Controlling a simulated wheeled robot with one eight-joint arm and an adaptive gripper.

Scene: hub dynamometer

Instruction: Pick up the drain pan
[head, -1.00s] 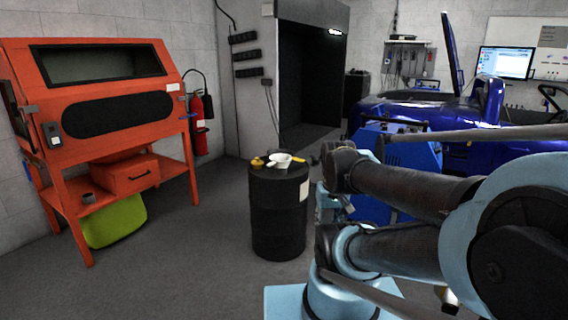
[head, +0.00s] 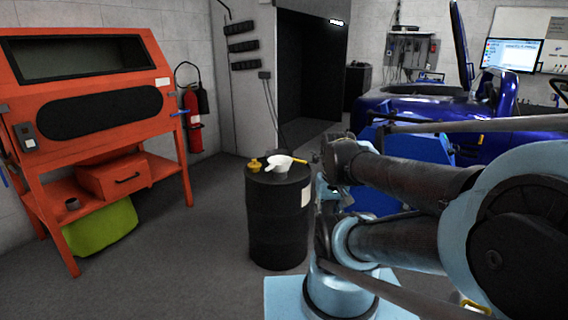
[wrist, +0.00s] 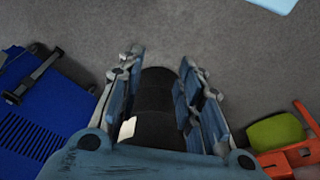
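No thing is clearly marked as the drain pan. A white vessel with a handle (head: 281,163) lies on top of a black drum (head: 277,222). A yellow-green tub-like thing (head: 101,227) stands on the floor under the orange cabinet; it also shows at the right of the wrist view (wrist: 275,133). I cannot tell which is the pan. My gripper (wrist: 160,62) is open, with its fingers spread and nothing held between them. The drum (wrist: 154,105) shows below, between the fingers. In the head view, the gripper is not clearly seen.
The orange cabinet (head: 85,100) on legs carries a drawer box (head: 115,175) on its shelf. A small yellow item (head: 254,165) sits on the drum. A fire extinguisher (head: 194,123) hangs on the wall. A blue vehicle (head: 415,108) stands at right. Floor between cabinet and drum is clear.

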